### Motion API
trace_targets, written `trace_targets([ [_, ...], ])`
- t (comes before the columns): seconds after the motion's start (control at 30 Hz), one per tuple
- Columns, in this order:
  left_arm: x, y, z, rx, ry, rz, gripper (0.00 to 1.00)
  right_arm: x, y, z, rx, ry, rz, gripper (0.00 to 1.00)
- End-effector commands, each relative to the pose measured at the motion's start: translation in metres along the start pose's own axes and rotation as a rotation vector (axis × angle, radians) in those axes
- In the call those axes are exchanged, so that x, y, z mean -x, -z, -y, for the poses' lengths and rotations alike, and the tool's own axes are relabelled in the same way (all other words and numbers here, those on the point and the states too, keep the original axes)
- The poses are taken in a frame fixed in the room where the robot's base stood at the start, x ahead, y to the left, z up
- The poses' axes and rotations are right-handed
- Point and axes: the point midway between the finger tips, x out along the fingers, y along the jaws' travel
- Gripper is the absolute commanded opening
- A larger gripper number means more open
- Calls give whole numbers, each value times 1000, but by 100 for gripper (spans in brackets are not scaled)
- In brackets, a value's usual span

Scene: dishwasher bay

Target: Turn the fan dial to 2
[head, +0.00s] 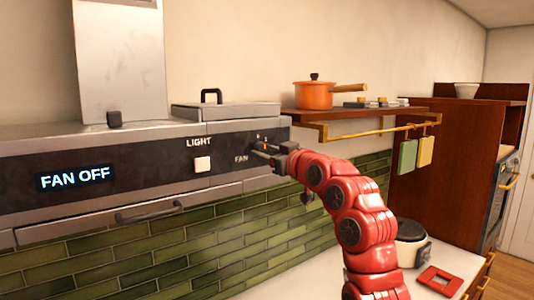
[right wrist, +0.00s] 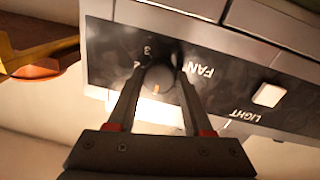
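The dark round fan dial (right wrist: 158,79) with a small orange mark is on the hood's front panel, beside the FAN label. In the right wrist view, where the panel appears upside down, the mark is toward the bottom of the dial. A 3 and a partly covered digit show beside it. My right gripper (right wrist: 159,76) has one finger on each side of the dial; whether both press on it cannot be told. In the head view my right gripper (head: 262,151) hides most of the dial. The display (head: 76,178) reads FAN OFF. My left gripper is out of view.
A white light button (head: 202,164) is left of the dial. A hood handle (head: 150,213) is below the panel. An orange pot (head: 314,94) stands on the wooden shelf with a rail (head: 370,132) to the right. A white appliance (head: 410,246) is on the counter below.

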Motion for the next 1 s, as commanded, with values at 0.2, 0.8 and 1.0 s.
trace_targets([
  [0.2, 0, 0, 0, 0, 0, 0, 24, 0, 0, 0, 0, 1, 0, 3],
  [0.8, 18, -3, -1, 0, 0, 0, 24, 0, -3, 0, -183, 1, 11, 0],
  [1.0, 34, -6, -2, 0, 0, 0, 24, 0, -2, 1, -363, 3, 22, 0],
])
